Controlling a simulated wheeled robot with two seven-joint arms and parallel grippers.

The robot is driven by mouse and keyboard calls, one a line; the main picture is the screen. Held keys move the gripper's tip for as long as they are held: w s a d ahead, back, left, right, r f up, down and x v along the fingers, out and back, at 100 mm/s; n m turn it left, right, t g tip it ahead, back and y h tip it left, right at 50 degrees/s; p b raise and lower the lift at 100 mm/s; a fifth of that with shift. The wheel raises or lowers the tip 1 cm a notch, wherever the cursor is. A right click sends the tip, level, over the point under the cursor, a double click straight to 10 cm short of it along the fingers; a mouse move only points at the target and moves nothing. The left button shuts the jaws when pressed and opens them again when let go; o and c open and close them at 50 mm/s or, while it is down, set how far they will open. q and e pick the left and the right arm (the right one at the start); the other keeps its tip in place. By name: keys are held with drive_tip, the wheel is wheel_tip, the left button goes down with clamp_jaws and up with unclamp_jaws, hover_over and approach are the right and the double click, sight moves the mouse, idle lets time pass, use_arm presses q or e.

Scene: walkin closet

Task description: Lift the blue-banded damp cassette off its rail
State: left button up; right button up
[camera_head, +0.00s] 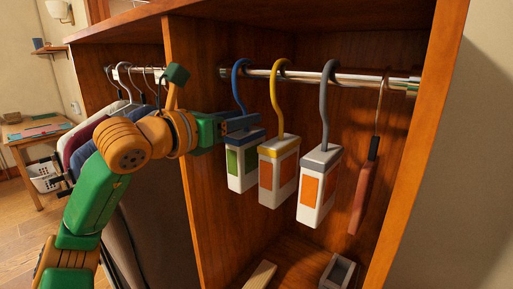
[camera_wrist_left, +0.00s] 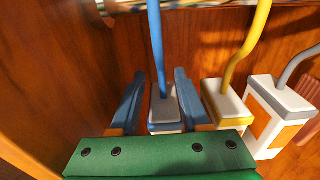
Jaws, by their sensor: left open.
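The blue-banded cassette (camera_head: 243,170) is white with green panels and hangs by its blue hook from the metal rail (camera_head: 350,78). It is the leftmost of three cassettes. My left gripper (camera_head: 246,128) reaches in from the left at the height of its top. In the left wrist view, the open fingers (camera_wrist_left: 160,100) stand on either side of the blue hook's stem, above the cassette's grey top (camera_wrist_left: 164,116). Whether a finger touches it I cannot tell. The cassette's lower part is hidden there by my gripper's green body. My right gripper is not in view.
Close on the right hang a yellow-banded cassette (camera_head: 279,171) and a grey-banded cassette (camera_head: 319,187), both with orange panels. A reddish hanging piece (camera_head: 364,196) is farther right. A wooden divider (camera_head: 187,150) stands left. A grey open box (camera_head: 339,272) and wooden block (camera_head: 261,275) lie below.

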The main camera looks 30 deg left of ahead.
sight(258, 127)
use_arm(q)
drive_tip(key=w+r+p, duration=0.1)
drive_tip(key=p, duration=0.2)
drive_tip(key=shift+w+d+r, duration=0.15)
drive_tip(key=shift+w+r, duration=0.1)
drive_tip(key=w, duration=0.1)
drive_tip(key=w+f, duration=0.1)
drive_tip(key=w, duration=0.1)
drive_tip(key=shift+w+d+f, duration=0.15)
drive_tip(key=shift+w+f, duration=0.15)
drive_tip(key=shift+s+r, duration=0.2)
drive_tip(key=shift+s, duration=0.25)
clamp_jaws()
drive_tip(key=shift+w, duration=0.1)
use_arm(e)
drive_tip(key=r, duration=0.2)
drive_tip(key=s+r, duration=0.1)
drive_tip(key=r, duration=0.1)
